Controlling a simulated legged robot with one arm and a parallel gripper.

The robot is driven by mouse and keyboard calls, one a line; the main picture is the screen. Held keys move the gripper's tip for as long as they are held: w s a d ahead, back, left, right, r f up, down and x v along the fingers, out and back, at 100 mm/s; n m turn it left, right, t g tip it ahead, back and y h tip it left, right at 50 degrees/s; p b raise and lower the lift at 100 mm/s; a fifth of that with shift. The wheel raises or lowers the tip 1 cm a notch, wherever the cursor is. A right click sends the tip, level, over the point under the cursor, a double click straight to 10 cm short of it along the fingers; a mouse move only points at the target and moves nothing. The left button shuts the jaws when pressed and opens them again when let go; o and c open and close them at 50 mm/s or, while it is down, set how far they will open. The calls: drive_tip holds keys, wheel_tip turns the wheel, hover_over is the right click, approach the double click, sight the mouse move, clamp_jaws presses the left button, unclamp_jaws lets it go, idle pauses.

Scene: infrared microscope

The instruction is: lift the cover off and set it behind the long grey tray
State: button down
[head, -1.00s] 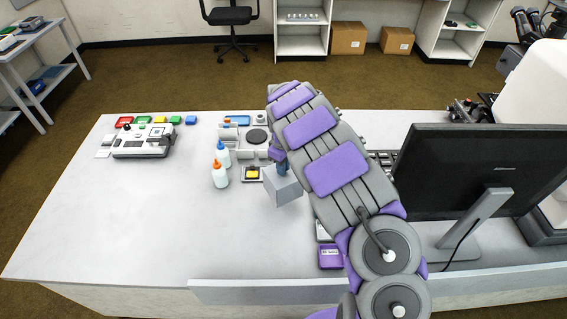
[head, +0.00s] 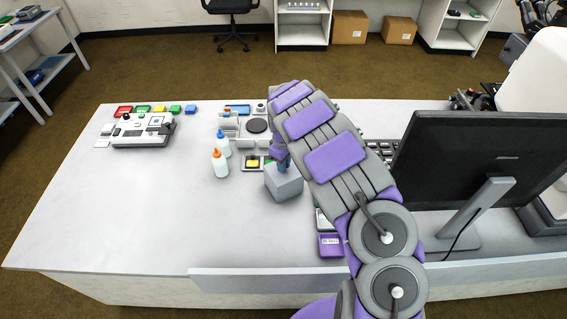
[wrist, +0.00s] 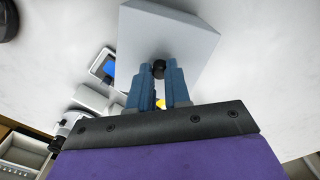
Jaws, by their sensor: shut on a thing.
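The cover (head: 285,186) is a light grey box with a small black knob (wrist: 158,69) on top. My gripper (head: 282,160) is shut on this knob. In the wrist view the two blue fingers of my gripper (wrist: 159,76) sit on either side of it. The cover appears held above the table, right of the white bottles; its exact height is unclear. A grey tray-like group (head: 229,125) with compartments and a dark disc stands behind the bottles, partly hidden by my arm. I cannot tell for sure whether it is the long grey tray.
Two white bottles, one orange-capped (head: 220,164) and one blue-capped (head: 223,146), stand left of the cover. A grey device (head: 140,132) and several coloured trays (head: 159,110) are at the back left. A monitor (head: 480,165) blocks the right. The front left tabletop (head: 130,215) is clear.

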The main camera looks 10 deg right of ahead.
drive_tip(key=shift+f, duration=0.1)
drive_tip(key=c, duration=0.6)
unclamp_jaws()
drive_tip(key=shift+r+p, duration=1.55)
drive_tip(key=shift+r, duration=1.95)
